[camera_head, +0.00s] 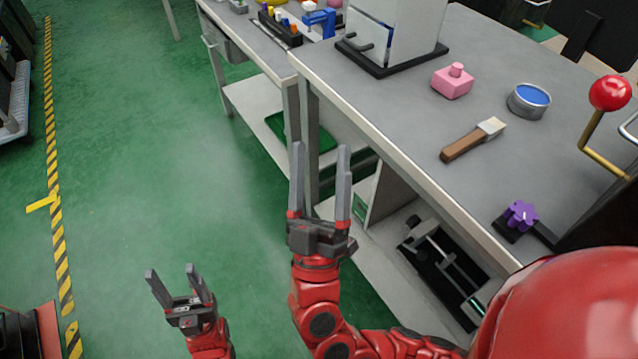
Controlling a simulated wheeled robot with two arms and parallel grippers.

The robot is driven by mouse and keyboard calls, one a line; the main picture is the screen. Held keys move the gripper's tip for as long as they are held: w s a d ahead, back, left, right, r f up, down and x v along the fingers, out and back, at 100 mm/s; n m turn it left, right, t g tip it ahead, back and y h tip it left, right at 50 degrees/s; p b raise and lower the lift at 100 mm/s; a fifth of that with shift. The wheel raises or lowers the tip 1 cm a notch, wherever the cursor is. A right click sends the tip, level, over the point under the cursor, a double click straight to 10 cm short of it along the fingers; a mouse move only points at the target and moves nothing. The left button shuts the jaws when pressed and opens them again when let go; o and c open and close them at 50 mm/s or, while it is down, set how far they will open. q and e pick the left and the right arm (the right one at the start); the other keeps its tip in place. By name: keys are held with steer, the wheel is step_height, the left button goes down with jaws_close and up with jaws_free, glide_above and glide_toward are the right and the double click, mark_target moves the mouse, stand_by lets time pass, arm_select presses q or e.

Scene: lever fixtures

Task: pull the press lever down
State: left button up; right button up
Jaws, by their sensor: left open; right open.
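A lever with a red ball knob (610,92) and a bent brass-coloured rod (594,140) stands at the right edge of the workbench. The rod runs down toward a dark body (600,218) that is partly cut off by the frame and hidden by my red arm. The knob is raised above the bench top. My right gripper (320,147) is open and empty, in front of the bench's near edge, well left of the lever. My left gripper (171,270) is open and empty, low over the green floor, farther from the lever. Neither gripper touches anything.
The grey workbench (400,95) holds a pink block (452,82), a blue-topped tin (528,101), a brush (473,140), a purple knob (521,214) and a white machine (395,35). A lower shelf (376,270) holds dark equipment.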

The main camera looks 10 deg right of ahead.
steer(key=shift+v, duration=1.35)
steer(key=shift+w, duration=0.1)
